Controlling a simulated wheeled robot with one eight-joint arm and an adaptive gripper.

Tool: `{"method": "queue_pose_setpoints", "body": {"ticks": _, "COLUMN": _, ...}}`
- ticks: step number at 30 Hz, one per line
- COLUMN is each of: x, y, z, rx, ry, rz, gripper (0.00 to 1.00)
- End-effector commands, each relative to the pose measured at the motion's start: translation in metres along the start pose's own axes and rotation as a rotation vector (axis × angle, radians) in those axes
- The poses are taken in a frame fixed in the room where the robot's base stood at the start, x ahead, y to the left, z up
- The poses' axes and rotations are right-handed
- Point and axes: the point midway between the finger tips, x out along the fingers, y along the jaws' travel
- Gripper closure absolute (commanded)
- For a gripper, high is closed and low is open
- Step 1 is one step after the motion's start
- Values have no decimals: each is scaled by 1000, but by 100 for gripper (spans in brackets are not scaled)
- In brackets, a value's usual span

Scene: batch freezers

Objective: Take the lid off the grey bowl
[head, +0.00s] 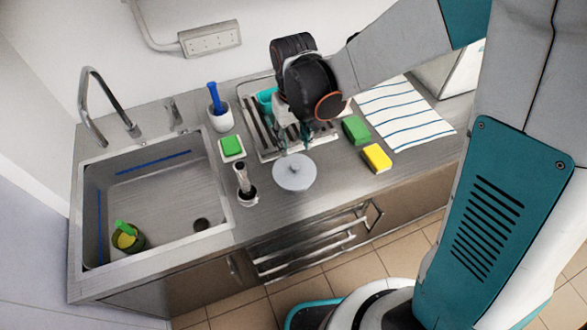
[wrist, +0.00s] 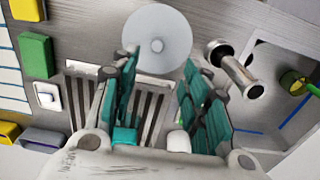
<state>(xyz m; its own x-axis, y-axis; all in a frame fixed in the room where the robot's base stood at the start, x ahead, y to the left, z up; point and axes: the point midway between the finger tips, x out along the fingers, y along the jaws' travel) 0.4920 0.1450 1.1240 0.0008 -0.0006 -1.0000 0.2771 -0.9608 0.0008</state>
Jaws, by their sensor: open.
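A round light-grey lid (head: 294,171) with a small knob in its middle lies on the counter in front of the dish rack. It hides whatever is under it, so I cannot make out the grey bowl's wall. My gripper (head: 294,138) is above the rack's front part, behind the lid. In the wrist view my gripper (wrist: 161,62) has its teal fingers spread apart with nothing between them. The left fingertip overlaps the lid's edge in that picture; I see no grip.
A dish rack (head: 252,137) stands under my gripper. The sink (head: 150,215) is at left; the counter's front edge is near.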

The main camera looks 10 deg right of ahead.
Motion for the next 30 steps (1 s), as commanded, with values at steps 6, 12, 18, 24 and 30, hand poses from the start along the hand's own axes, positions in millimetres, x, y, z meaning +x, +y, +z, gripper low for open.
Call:
{"method": "queue_pose_setpoints", "body": {"ticks": 6, "x": 45, "y": 0, "z": -1, "rx": 1, "ry": 0, "rz": 0, "gripper": 58}}
{"method": "queue_pose_setpoints", "body": {"ticks": 12, "x": 63, "y": 0, "z": -1, "rx": 1, "ry": 1, "rz": 0, "gripper": 58}}
{"method": "queue_pose_setpoints", "body": {"ticks": 18, "x": 77, "y": 2, "z": -2, "rx": 1, "ry": 0, "rz": 0, "gripper": 58}}
{"method": "queue_pose_setpoints", "body": {"ticks": 24, "x": 107, "y": 4, "z": -3, "rx": 1, "ry": 1, "rz": 0, "gripper": 58}}
{"method": "queue_pose_setpoints", "body": {"ticks": 30, "x": 114, "y": 4, "z": -3, "rx": 1, "ry": 1, "rz": 0, "gripper": 58}}
